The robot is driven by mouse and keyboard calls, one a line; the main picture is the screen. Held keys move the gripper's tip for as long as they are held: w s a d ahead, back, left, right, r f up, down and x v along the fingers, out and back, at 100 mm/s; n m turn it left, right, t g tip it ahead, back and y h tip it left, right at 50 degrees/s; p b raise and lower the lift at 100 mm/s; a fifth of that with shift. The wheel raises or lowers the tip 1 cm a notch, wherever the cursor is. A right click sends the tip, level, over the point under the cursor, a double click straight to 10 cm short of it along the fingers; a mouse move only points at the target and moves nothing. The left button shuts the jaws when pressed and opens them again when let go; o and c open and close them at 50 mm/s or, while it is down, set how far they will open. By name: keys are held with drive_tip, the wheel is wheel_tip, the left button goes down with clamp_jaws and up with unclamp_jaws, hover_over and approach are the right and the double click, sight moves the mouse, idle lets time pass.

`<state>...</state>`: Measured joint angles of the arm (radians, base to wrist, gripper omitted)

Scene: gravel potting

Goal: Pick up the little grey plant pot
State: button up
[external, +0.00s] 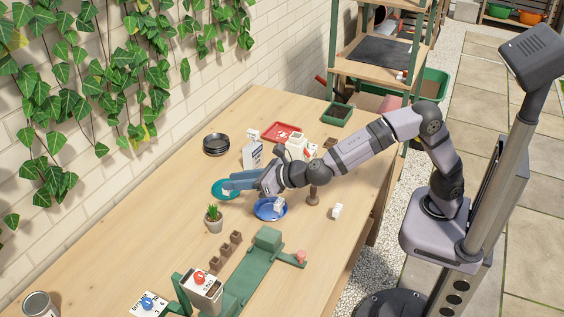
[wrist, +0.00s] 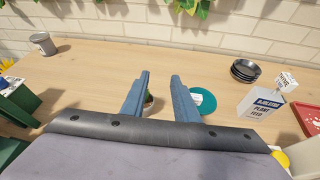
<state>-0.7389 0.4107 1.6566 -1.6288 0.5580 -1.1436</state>
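A little grey plant pot (external: 213,225) with a small green cactus stands upright on the wooden table, in front of the teal saucer in the external view. In the wrist view the cactus (wrist: 149,98) shows just inside my left finger, and most of its pot is hidden by the gripper. My gripper (external: 228,181) reaches out over the teal saucer, beyond the pot and apart from it. In the wrist view my gripper (wrist: 161,75) has its two blue fingers spread, with nothing held between them.
The teal saucer (wrist: 207,97) lies by the right finger. A blue saucer (external: 262,215) holds a small white item. Black dishes (external: 216,140), a plant-feed box (external: 252,155) and a red tray (external: 271,130) stand behind. A grey can (wrist: 43,43) is far left. Brown cubes and a green stand (external: 240,280) are in front.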

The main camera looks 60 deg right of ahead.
drive_tip(key=a+n+y, duration=0.1)
drive_tip(key=a+n, duration=0.1)
drive_tip(key=a, duration=0.2)
approach(214, 217)
drive_tip(key=w+r, duration=0.1)
drive_tip(key=w, duration=0.2)
drive_tip(key=shift+p+x, duration=1.2)
drive_tip(key=shift+x, duration=2.35)
drive_tip(key=shift+a+r, duration=0.15)
clamp_jaws()
